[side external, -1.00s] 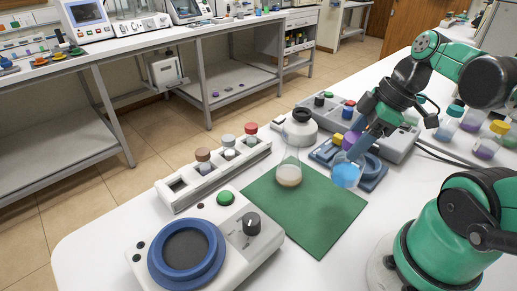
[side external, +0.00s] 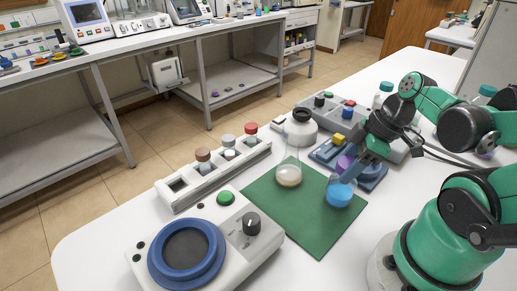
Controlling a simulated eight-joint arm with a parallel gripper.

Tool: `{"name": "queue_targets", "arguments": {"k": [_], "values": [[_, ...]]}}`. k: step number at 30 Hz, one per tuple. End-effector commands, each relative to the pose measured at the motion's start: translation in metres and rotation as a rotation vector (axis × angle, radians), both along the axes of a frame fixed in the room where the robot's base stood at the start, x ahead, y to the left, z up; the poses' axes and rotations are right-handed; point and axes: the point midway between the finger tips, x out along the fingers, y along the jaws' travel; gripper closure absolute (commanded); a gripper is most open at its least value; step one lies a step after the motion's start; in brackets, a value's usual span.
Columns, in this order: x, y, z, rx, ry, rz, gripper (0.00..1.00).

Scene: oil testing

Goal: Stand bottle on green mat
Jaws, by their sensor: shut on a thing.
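The green mat (side external: 300,222) lies flat on the white table. My gripper (side external: 347,178) is shut on a clear bottle with bright blue liquid (side external: 339,195) at its bottom. The bottle is over the right part of the mat and looks about upright, low down at the mat's surface. I cannot tell whether its base touches the mat. The bottle's upper part is largely hidden by my gripper. A clear vessel with pale contents (side external: 289,176) stands on the mat's back left part, apart from the held bottle.
A rack with several capped vials (side external: 215,172) stands left of the mat. A device with a blue ring and black knob (side external: 207,248) is in front left. A white round container (side external: 300,129) and a blue-based device (side external: 326,154) stand behind. The mat's front half is clear.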

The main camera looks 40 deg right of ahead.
Motion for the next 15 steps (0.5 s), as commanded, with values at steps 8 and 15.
{"name": "queue_targets", "arguments": {"k": [8,15], "values": [[0.0002,-0.0001,-0.0026,0.000,0.000,0.000,0.18],[0.0002,-0.0002,-0.0022,0.000,0.000,0.000,0.18]]}}
